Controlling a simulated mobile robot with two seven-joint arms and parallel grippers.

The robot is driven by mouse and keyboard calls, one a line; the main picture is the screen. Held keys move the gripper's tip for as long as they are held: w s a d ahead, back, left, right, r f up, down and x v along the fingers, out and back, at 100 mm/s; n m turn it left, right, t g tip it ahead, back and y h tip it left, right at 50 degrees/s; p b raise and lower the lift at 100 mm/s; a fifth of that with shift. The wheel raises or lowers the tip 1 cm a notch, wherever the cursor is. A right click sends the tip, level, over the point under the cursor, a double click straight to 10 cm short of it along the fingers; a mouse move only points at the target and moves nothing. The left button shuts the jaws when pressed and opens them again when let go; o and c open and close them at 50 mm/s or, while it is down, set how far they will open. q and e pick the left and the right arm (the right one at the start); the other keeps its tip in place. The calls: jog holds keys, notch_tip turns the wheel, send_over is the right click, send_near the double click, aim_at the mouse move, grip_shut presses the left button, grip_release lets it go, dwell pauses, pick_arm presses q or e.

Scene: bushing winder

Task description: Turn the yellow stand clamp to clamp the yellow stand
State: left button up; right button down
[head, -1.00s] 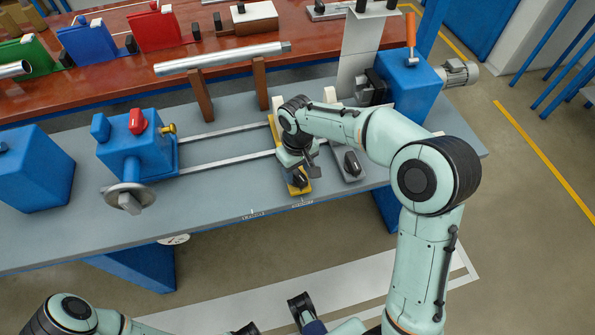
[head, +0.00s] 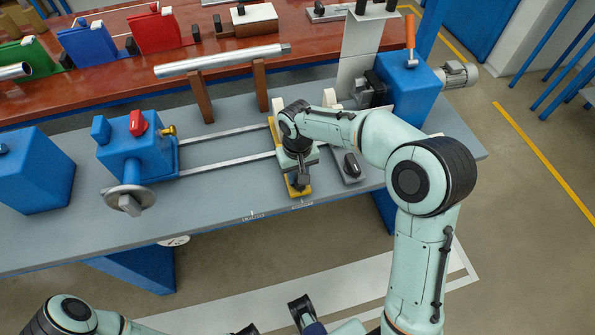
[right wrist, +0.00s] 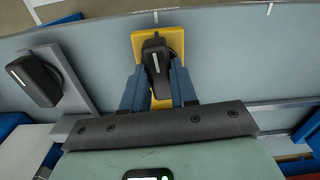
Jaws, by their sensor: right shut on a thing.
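The yellow stand (head: 301,192) lies across the two rails on the grey bench, partly hidden in the head view by my right gripper. Its clamp is a black handle with a white stripe, seen in the right wrist view (right wrist: 156,60) on the yellow plate (right wrist: 174,40). My right gripper (head: 303,180) reaches down over the near end of the stand. In the right wrist view its two blue fingers (right wrist: 158,85) stand on either side of the handle, shut on it. The handle is slightly tilted there. Part of my left gripper (head: 300,310) shows at the bottom edge, away from the bench; its jaw state is unclear.
A grey stand with its own black clamp (head: 351,164) is close beside the yellow one. A blue headstock (head: 135,155) with a round flange is at the left; a blue motor block (head: 408,90) is at the right. The front bench surface between is clear.

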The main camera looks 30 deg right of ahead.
jog(key=shift+m, duration=0.6)
jog(key=c, duration=0.9)
grip_release()
jog(key=shift+r, duration=0.1)
notch_tip(320, 180, up, 13)
jog(key=shift+r+p, duration=0.15)
jog(key=shift+p, duration=0.95)
